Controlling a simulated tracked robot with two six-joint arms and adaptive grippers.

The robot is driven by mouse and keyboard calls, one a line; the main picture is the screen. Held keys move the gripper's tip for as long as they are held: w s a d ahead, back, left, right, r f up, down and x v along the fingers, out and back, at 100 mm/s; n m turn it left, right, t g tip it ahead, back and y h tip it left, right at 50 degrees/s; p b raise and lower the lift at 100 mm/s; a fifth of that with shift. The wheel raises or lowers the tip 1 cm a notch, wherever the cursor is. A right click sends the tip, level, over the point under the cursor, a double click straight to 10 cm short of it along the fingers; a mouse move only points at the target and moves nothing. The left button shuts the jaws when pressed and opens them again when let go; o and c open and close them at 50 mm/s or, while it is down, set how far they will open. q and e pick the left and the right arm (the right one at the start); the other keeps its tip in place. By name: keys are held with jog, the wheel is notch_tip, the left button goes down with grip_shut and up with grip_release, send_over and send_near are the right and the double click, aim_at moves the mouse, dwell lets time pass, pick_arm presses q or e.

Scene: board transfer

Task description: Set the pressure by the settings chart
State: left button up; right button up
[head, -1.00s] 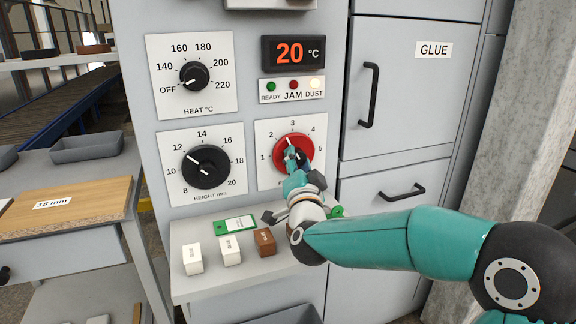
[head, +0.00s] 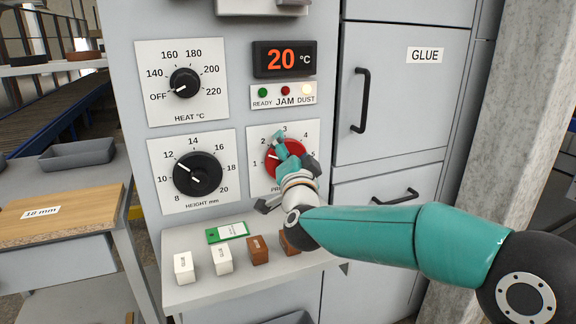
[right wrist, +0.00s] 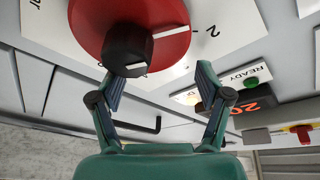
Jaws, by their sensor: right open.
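The pressure dial is a red disc (head: 297,151) on a white plate with numbers, at the machine's lower right. Its black knob (right wrist: 128,48) shows close up in the right wrist view, with a white mark on it. My right gripper (head: 281,146) is in front of the dial in the head view and hides part of it. In the right wrist view the gripper (right wrist: 160,82) is open, its fingers apart and empty, with the knob off to the left and beyond the tips. The exact pressure reading is unclear. I cannot identify a settings chart. My left gripper is not in view.
A green-edged card (head: 227,232) lies on the ledge (head: 205,290) behind white blocks (head: 183,267) and brown blocks (head: 258,249); its text is too small. The heat dial (head: 184,82) points to OFF. The height dial (head: 197,173) points near 12. The display (head: 284,60) reads 20 °C; the DUST lamp glows.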

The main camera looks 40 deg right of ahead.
jog(key=r, duration=0.6)
jog(key=shift+a, duration=0.3)
jog(key=shift+r, duration=0.1)
